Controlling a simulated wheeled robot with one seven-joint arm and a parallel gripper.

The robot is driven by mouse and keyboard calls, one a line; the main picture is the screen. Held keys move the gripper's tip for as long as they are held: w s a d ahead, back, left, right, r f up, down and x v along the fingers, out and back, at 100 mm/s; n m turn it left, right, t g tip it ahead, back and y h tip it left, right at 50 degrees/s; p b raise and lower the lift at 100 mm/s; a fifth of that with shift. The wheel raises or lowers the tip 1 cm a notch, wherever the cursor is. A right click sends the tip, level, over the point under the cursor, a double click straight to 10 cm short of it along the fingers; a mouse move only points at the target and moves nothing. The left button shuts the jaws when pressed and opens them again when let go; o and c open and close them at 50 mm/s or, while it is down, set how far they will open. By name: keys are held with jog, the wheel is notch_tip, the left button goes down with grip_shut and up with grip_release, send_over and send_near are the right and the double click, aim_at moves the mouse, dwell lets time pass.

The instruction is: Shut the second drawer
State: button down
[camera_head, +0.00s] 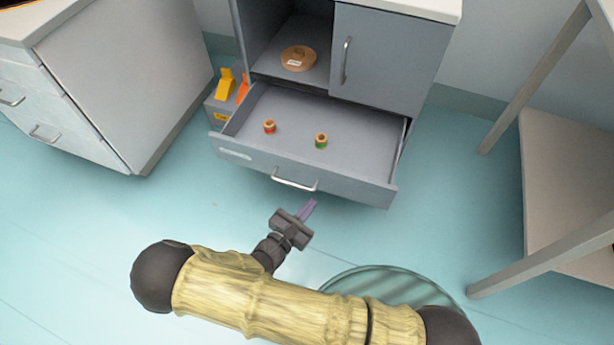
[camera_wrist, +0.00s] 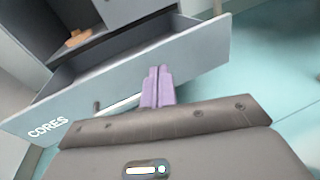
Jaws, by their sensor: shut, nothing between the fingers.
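An open grey drawer (camera_head: 350,176) sticks out from the bottom of the grey cabinet (camera_head: 392,62). Its front carries a silver bar handle (camera_head: 295,184). In the wrist view the drawer front (camera_wrist: 195,58) is labelled "CORES". Two small spools lie inside, one red-banded (camera_head: 269,127) and one green-banded (camera_head: 321,140). My gripper (camera_head: 309,209) is shut and empty, its purple fingers just in front of the drawer front, near the handle. In the wrist view the fingertips (camera_wrist: 158,72) overlap the drawer front beside the handle (camera_wrist: 125,103); I cannot tell whether they touch it.
Above the drawer, an open compartment holds a round brown disc (camera_head: 298,57), beside a closed door with a handle (camera_head: 346,60). A grey bin (camera_head: 222,108) with yellow and orange items stands left. Another drawer unit (camera_head: 135,70) is far left; a table (camera_head: 570,190) is right.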

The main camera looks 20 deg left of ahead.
jog(key=a+n+y, duration=0.1)
jog(key=s+a+f+n+t+y, duration=0.1)
jog(key=a, duration=0.1)
jog(key=s+a+f+n+t+y, duration=0.1)
jog(key=n+y, duration=0.1)
jog(key=shift+a+f, duration=0.25)
jog(key=shift+a, duration=0.05)
jog(key=shift+w+a+y+b, duration=0.1)
jog(key=shift+y+b, duration=0.2)
jog(key=b, duration=0.7)
send_near(310, 166)
jog(key=w, duration=0.6)
jog(key=shift+d+f, duration=0.2)
jog(key=shift+d, duration=0.15)
jog(key=shift+w+r, duration=0.15)
jog(key=shift+w, duration=0.25)
jog(key=shift+w+a+r, duration=0.1)
jog(key=shift+w, duration=0.05)
